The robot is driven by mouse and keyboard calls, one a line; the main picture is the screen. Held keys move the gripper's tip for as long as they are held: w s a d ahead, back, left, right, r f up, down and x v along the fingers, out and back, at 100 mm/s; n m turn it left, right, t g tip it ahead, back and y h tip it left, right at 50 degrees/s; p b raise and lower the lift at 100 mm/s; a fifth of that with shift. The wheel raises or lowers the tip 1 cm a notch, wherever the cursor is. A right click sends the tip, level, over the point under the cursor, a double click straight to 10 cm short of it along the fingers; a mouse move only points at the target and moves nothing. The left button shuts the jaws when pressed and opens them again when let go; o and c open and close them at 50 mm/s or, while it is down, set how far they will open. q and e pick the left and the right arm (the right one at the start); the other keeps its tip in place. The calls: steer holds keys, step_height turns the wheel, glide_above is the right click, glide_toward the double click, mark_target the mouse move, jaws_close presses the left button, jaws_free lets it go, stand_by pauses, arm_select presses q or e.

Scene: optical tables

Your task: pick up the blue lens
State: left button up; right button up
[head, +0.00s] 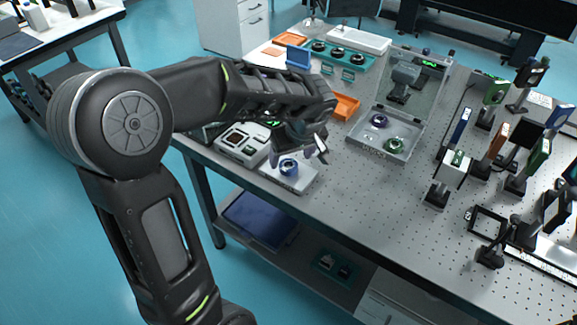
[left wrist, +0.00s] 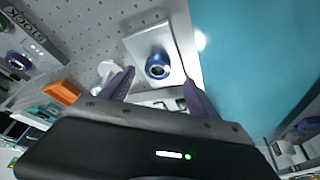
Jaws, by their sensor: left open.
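The blue lens (head: 289,167) stands on a small white platform (head: 299,183) near the table's front edge. In the left wrist view the blue lens (left wrist: 158,66) shows as a blue ring with a dark centre, on the white platform (left wrist: 137,43). My left gripper (head: 308,155) is open and empty, above and just behind the lens in the head view. In the left wrist view its fingers (left wrist: 157,88) are spread, with the lens beyond the tips, roughly between them. The lens is apart from both fingers. My right gripper does not show.
A clear-lidded case (head: 383,147) holds a purple lens (head: 379,121) and a green lens (head: 395,145). An orange bin (head: 345,106) lies behind the gripper. A white device (head: 243,141) is left of the platform. Several mounted optics stand at right; the perforated tabletop (head: 350,196) between is clear.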

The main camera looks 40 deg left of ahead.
mark_target(289, 165)
arm_select(q)
steer(key=x, duration=0.2)
steer(key=p+x, duration=0.1)
steer(key=x, duration=0.2)
steer(key=shift+w+d+f, duration=0.1)
steer(key=shift+w+d, duration=0.05)
steer(key=shift+d, duration=0.05)
jaws_close()
stand_by(0.9)
step_height(289, 165, up, 10)
steer(key=shift+b, duration=0.45)
stand_by(0.8)
